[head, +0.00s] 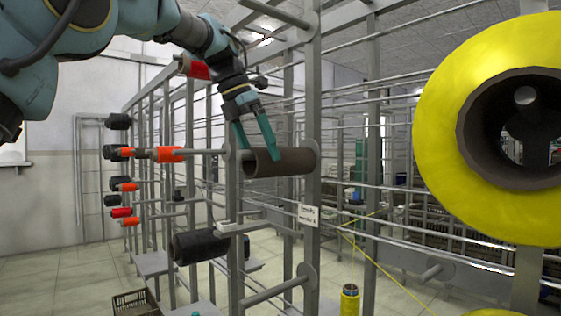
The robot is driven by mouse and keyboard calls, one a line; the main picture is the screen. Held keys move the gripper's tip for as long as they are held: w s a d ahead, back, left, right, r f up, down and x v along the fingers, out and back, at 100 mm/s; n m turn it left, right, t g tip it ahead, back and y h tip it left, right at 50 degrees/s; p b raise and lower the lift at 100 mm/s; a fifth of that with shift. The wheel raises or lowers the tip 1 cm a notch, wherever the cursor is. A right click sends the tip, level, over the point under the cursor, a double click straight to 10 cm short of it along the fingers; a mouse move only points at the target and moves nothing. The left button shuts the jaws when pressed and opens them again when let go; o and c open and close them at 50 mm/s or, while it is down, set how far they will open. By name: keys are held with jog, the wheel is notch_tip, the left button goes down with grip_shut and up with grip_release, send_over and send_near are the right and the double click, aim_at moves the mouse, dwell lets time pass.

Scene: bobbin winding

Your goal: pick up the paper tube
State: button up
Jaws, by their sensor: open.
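The paper tube (290,162) is a dark brown hollow cylinder. It lies level between two grey uprights of the rack, its open end facing left toward me. My gripper (258,156) comes down from above at the tube's left part, with teal fingers spread apart. One finger overlaps the near side of the tube in the picture; the other is by its left end. I cannot tell whether either finger touches the tube.
A large yellow bobbin (440,120) fills the right side close to the camera. A black bobbin (197,246) sits lower on the rack. A white label (308,215) hangs on an upright (313,260). Yellow thread runs to a small yellow spool (349,302). A crate (135,303) stands at lower left.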

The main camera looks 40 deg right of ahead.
aim_at(265, 162)
jog(key=shift+x, duration=1.55)
jog(key=shift+c, duration=0.2)
jog(key=shift+r, duration=0.1)
jog(key=c, duration=1.1)
jog(key=shift+r+p, duration=0.15)
jog(key=shift+p, duration=0.25)
